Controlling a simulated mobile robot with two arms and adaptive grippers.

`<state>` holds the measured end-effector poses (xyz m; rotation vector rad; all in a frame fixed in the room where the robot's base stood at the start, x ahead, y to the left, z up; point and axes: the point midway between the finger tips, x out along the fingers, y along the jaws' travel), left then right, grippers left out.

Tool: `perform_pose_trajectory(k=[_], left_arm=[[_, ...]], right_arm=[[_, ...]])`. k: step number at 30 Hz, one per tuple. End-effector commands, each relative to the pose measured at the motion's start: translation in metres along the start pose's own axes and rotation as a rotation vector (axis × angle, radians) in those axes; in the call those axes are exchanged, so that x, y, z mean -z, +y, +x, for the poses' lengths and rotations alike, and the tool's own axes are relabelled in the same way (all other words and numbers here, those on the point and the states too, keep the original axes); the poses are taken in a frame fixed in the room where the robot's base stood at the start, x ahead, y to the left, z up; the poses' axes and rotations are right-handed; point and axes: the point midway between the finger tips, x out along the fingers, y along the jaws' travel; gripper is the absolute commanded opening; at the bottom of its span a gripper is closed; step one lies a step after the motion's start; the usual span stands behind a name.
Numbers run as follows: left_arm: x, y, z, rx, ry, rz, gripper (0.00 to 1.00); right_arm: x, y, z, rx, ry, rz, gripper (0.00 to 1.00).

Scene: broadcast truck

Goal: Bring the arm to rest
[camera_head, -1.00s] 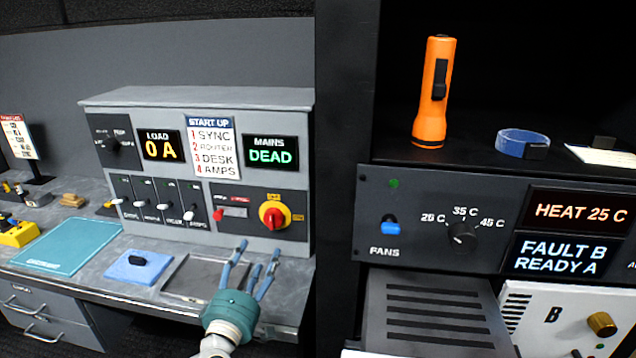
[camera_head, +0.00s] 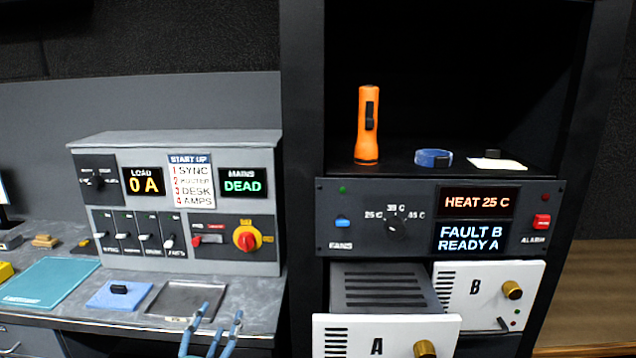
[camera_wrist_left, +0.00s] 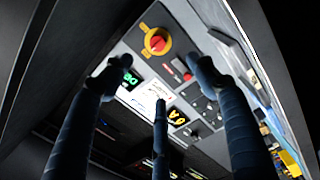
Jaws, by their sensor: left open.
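My left gripper (camera_head: 210,335) shows at the bottom of the head view, its blue fingers pointing up in front of the desk edge. The fingers are spread and nothing is between them. In the left wrist view the open fingers (camera_wrist_left: 165,95) frame the grey power panel (camera_wrist_left: 135,45) beyond them, with its red and yellow rotary switch (camera_wrist_left: 157,41). The gripper appears apart from the panel. My right gripper is not in view.
The power panel (camera_head: 180,262) stands on the desk, with a grey tray (camera_head: 185,298), blue pad (camera_head: 120,294) and teal mat (camera_head: 50,282) before it. At right, drawer A (camera_head: 385,335) of the rack is pulled out. An orange flashlight (camera_head: 367,125) stands on the shelf above.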

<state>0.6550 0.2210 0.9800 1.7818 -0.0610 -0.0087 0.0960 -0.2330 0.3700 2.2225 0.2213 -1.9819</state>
Motion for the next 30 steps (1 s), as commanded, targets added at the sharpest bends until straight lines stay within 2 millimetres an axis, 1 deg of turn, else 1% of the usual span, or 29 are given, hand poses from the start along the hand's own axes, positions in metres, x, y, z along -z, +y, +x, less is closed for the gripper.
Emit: perform_pose_trajectory(k=[6,10,14,17,18,20,21,23,24,26,27,29,30], left_arm=[[-0.015,-0.037,-0.003,0.066,-0.03,0.056,0.59],[-0.029,-0.071,-0.008,0.124,-0.059,0.107,0.59],[-0.046,-0.114,-0.017,0.197,-0.101,0.175,0.59],[-0.062,-0.155,-0.03,0.265,-0.145,0.24,0.59],[-0.07,-0.175,-0.038,0.297,-0.169,0.274,0.59],[-0.082,-0.209,-0.053,0.352,-0.211,0.33,0.59],[-0.091,-0.235,-0.067,0.393,-0.245,0.373,0.59],[-0.105,-0.274,-0.09,0.453,-0.302,0.441,0.59],[-0.113,-0.299,-0.107,0.492,-0.342,0.487,0.59],[-0.124,-0.334,-0.135,0.545,-0.404,0.555,0.59],[-0.13,-0.357,-0.155,0.58,-0.447,0.599,0.59],[-0.139,-0.389,-0.187,0.629,-0.515,0.664,0.59],[-0.144,-0.409,-0.21,0.66,-0.563,0.708,0.59]], right_arm=[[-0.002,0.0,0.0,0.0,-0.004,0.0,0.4],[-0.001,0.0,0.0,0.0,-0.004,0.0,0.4],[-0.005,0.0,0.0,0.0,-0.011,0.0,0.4],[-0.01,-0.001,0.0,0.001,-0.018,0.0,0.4],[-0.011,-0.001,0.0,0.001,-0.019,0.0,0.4],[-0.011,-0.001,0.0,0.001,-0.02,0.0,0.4],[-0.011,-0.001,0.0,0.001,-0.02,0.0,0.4],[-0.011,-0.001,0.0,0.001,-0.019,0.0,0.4],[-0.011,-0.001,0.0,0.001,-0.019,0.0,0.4],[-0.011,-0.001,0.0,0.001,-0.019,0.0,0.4],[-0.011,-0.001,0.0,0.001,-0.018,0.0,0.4],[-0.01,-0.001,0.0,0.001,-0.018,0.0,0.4],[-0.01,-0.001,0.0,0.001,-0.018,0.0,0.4]])
